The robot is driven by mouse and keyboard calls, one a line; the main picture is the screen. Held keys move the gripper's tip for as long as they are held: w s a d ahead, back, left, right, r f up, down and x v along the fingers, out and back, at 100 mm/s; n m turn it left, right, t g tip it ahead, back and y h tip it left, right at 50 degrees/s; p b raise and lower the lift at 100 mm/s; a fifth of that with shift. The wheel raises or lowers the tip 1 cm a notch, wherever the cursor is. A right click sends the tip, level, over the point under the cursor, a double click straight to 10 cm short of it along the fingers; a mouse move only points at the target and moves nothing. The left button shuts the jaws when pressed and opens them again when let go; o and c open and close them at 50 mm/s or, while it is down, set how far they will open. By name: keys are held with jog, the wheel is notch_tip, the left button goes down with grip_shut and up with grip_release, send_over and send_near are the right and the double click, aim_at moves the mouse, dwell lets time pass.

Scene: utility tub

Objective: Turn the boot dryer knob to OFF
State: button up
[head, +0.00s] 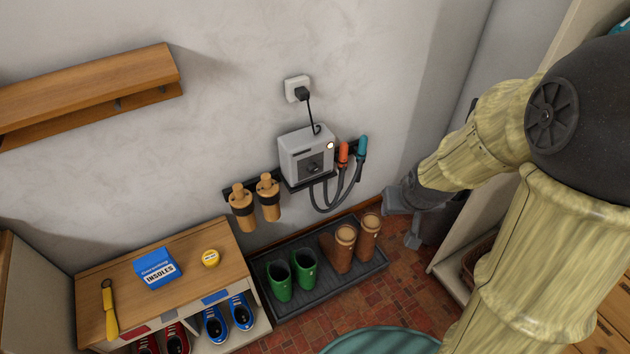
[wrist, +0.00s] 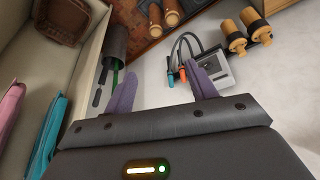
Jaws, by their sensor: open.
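The boot dryer (head: 292,158) is a pale grey box on the wall, with a small dark knob (head: 314,168) low on its front and a glowing round light (head: 330,146) at its upper right. I cannot read the knob's setting. My gripper (head: 400,220) is open and empty, to the right of the dryer and lower in the head view. In the wrist view my gripper (wrist: 164,76) has its two purple fingers spread. The dryer (wrist: 222,77) shows there beyond the right finger, its knob (wrist: 209,66) small. My gripper is apart from both.
Orange (head: 343,154) and blue (head: 362,147) hose nozzles stand right of the dryer, hoses looping below. A cord runs up to a wall plug (head: 301,92). Wooden boot forms (head: 242,207) hang left. Green (head: 279,281) and brown boots (head: 344,249) stand on a tray (head: 327,289) below.

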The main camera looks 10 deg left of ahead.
aim_at(314, 171)
jog(key=w+a+f+n+t+y+b, duration=0.1)
jog(key=w+a+f+t+y+b, duration=0.2)
jog(key=w+f+b, duration=0.5)
jog(key=w+a+f+n+t+y+b, duration=0.1)
jog(key=w+a+f+t+y+b, duration=0.2)
jog(key=f, duration=1.1)
jog(key=w+a+f+n+t+y+b, duration=0.1)
jog(key=w+a+f+t+y+b, duration=0.2)
jog(key=w+a+f+b, duration=0.4)
jog(key=w+f+t+b, duration=0.1)
jog(key=w+f+b, duration=0.3)
jog(key=w+b, duration=0.2)
jog(key=shift+w+a+f+n+t, duration=0.15)
jog(key=shift+w+a+n+t, duration=0.15)
jog(key=shift+w+a+n, duration=0.1)
jog(key=b+x, duration=0.3)
jog(key=x, duration=1.4)
jog(key=shift+w+a, duration=0.15)
